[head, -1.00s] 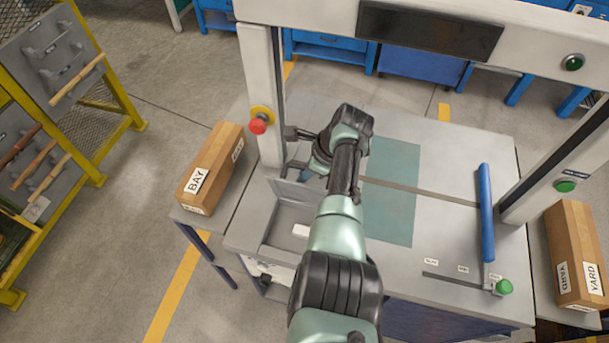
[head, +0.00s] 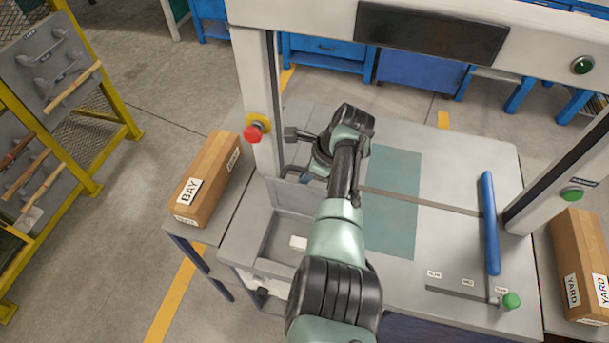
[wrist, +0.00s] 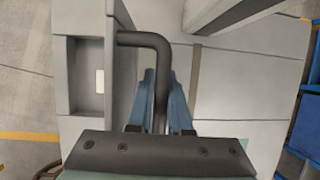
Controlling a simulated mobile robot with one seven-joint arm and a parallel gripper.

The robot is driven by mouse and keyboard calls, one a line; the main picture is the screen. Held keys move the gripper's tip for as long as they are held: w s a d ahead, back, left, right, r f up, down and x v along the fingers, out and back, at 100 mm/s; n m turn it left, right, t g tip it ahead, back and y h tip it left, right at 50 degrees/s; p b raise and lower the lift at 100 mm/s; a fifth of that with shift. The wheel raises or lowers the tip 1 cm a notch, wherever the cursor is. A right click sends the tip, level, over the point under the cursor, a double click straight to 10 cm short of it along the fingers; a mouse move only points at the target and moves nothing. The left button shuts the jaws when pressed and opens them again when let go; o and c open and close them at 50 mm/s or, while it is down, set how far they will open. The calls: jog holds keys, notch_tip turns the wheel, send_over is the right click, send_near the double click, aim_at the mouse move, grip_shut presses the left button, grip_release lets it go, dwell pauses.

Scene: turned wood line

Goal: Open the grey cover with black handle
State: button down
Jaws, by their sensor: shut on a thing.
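The black handle (wrist: 145,39) is a bent bar; its long leg runs between the blue fingers of my gripper (wrist: 161,78) in the wrist view. My gripper is shut on it. In the head view a grey panel (head: 293,196), which looks like the cover, stands tilted up behind an open recess (head: 262,243) in the grey table. A small white block (head: 298,242) lies in the recess and also shows in the wrist view (wrist: 99,82). My arm hides most of the gripper in the head view.
A white post with a red button (head: 254,132) stands just left of my gripper. A blue bar (head: 490,222) and a green knob (head: 511,300) are on the right of the table. A BAY box (head: 209,178) and a YARD box (head: 578,264) flank it.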

jog(key=c, duration=1.1)
grip_release()
jog(key=shift+f, duration=0.1)
jog(key=shift+s+d+r, duration=0.1)
jog(key=shift+d+r, duration=0.1)
jog(key=shift+r, duration=0.45)
jog(key=p+v, duration=0.1)
jog(key=v, duration=1)
jog(key=shift+s+d+r, duration=0.1)
jog(key=shift+d+r, duration=0.1)
jog(key=shift+r, duration=0.05)
